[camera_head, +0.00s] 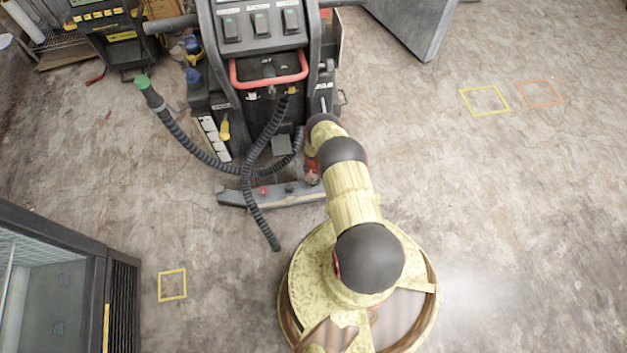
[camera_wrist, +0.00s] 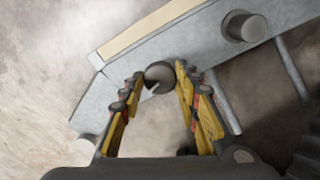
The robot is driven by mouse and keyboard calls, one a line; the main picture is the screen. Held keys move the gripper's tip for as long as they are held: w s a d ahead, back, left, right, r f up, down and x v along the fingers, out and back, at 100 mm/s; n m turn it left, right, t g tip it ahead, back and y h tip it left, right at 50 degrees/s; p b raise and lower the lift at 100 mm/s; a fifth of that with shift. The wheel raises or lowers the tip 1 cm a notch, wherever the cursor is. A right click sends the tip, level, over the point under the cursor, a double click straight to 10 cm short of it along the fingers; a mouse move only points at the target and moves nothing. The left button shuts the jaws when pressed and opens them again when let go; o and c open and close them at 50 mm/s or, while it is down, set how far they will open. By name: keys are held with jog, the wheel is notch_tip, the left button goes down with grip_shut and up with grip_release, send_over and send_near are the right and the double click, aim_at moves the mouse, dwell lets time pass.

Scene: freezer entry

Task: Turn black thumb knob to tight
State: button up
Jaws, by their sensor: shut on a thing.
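A dark round thumb knob (camera_wrist: 160,73) sits on a grey metal bar (camera_wrist: 200,50) in the wrist view. A small pale mark or pointer shows at its lower left edge. My gripper (camera_wrist: 160,80) has its yellow fingers on both sides of the knob and is shut on it. In the head view the bar (camera_head: 235,197) is the low squeegee-like bar at the foot of a cleaning machine (camera_head: 262,40). My arm hides the bar's right end and most of the gripper there.
A second dark knob (camera_wrist: 245,27) stands on the bar to the upper right. A ribbed black hose (camera_head: 255,205) hangs across the bar. A glass-sided cabinet (camera_head: 122,300) stands at the lower left. The floor to the right is clear, with taped squares (camera_head: 485,101).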

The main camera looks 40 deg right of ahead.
aim_at(313, 181)
jog(key=m, duration=0.5)
jog(key=shift+m, duration=0.3)
jog(key=m, duration=1.5)
jog(key=shift+m, duration=0.4)
jog(key=o, duration=1.2)
jog(key=shift+c, duration=0.2)
notch_tip(313, 181, up, 12)
